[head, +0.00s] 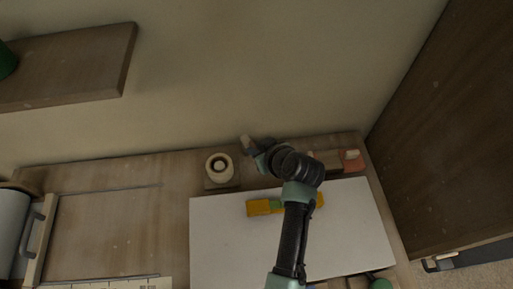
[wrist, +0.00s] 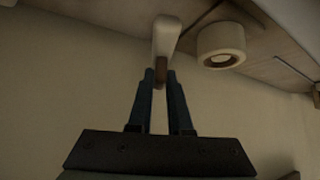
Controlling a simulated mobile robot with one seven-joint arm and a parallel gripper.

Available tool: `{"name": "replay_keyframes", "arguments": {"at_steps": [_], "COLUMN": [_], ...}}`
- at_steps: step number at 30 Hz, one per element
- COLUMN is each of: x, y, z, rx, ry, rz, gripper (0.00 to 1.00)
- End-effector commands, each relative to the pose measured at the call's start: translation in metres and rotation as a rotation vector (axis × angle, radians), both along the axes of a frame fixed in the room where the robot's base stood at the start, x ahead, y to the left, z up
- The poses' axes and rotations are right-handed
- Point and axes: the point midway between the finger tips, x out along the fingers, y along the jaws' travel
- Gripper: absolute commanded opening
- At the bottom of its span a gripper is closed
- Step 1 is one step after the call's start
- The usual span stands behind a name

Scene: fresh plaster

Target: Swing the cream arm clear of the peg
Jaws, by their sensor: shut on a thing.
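My gripper (head: 257,153) is at the back of the bench, just right of the peg. In the wrist view its two dark fingers (wrist: 160,88) are shut on the brown end of the cream arm (wrist: 165,38). In the head view a small part of the cream arm (head: 247,142) shows beyond the fingers, near the wall. The peg (head: 219,166) stands inside a cream ring on a wooden block. The ring (wrist: 221,44) also shows in the wrist view, to the right of the cream arm with a gap between them.
A coral-coloured object (head: 352,161) stands at the back right. A shelf (head: 70,68) is at upper left, and a dark panel (head: 455,140) rises on the right.

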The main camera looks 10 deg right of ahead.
Motion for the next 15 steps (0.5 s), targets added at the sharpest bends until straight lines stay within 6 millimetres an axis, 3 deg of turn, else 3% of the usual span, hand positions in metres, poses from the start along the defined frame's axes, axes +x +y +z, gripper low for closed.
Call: {"name": "replay_keyframes", "arguments": {"at_steps": [2,3,8,15], "x": [-0.0004,-0.0005,-0.0004,-0.0003], "y": [-0.001,-0.0011,-0.0009,-0.0003], "z": [-0.0006,-0.0007,-0.0006,-0.0004], "rx": [-0.002,-0.002,-0.002,-0.001], "ry": [0.002,0.002,0.001,0.002], "rz": [-0.001,-0.001,-0.001,-0.001], "gripper": [0.0,0.19,0.47,0.47]}}
